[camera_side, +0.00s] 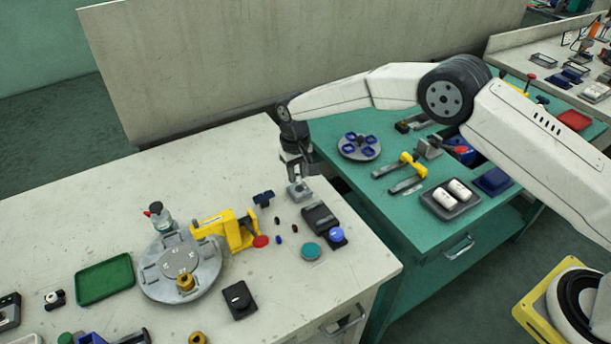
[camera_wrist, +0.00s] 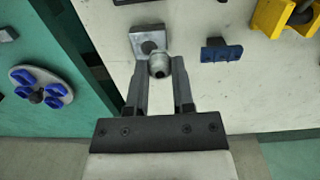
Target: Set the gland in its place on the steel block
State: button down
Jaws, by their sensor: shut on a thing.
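The gland (camera_wrist: 159,66) is a small round grey metal piece with a dark hole in its end. My gripper (camera_wrist: 159,72) is shut on it, one finger on each side. The steel block (camera_wrist: 147,38) is a grey square with a dark spot on top. In the wrist view the gland overlaps the block's near edge. In the side view my gripper (camera_side: 297,177) points down close above the block (camera_side: 300,190), near the bench's right edge. The gland is too small to make out there. I cannot tell whether the gland touches the block.
A small dark blue piece (camera_wrist: 221,50) lies right of the block, with a yellow fixture (camera_wrist: 285,16) beyond. A black box (camera_side: 320,218) stands just in front of the block. A green bench (camera_side: 400,215) with a round blue-cupped plate (camera_side: 359,147) adjoins on the right.

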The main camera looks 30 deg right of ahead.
aim_at(299, 189)
jog(key=shift+w+d, duration=0.5)
jog(key=shift+w, duration=0.2)
jog(key=shift+w+d, duration=0.5)
jog(key=shift+w, duration=0.15)
jog(key=shift+f, duration=0.1)
jog(key=shift+f, duration=2.35)
jog(key=shift+f, duration=0.25)
dwell(0.5)
jog(key=shift+c, duration=2)
grip_release()
jog(key=shift+r, duration=0.15)
